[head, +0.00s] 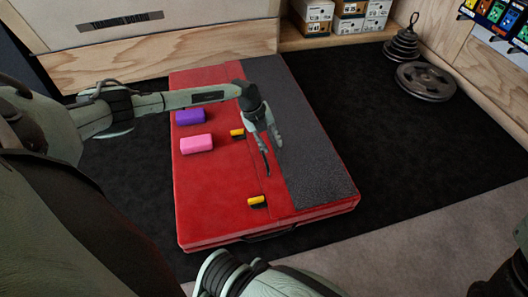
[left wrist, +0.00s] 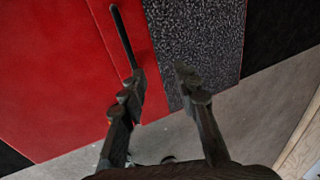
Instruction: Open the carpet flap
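The carpet flap (head: 308,145) is a dark grey speckled panel with a red border, lying flat along the right part of a red pad (head: 215,212). It also shows in the left wrist view (left wrist: 200,40). Two yellow-and-black tabs, one farther back (head: 236,133) and one near the front (head: 256,201), sit by the border's left edge. My left gripper (head: 272,158) is over that border. In the left wrist view its fingers (left wrist: 158,80) are apart with nothing visible between them. A thin black strip (left wrist: 122,36) lies on the red just beyond the left finger. My right gripper is out of view.
A purple block (head: 190,116) and a pink block (head: 196,144) lie on the pad's left side. Stacked weight plates (head: 425,80) stand at the back right. Boxes (head: 350,17) line a back shelf. Dark floor right of the pad is clear.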

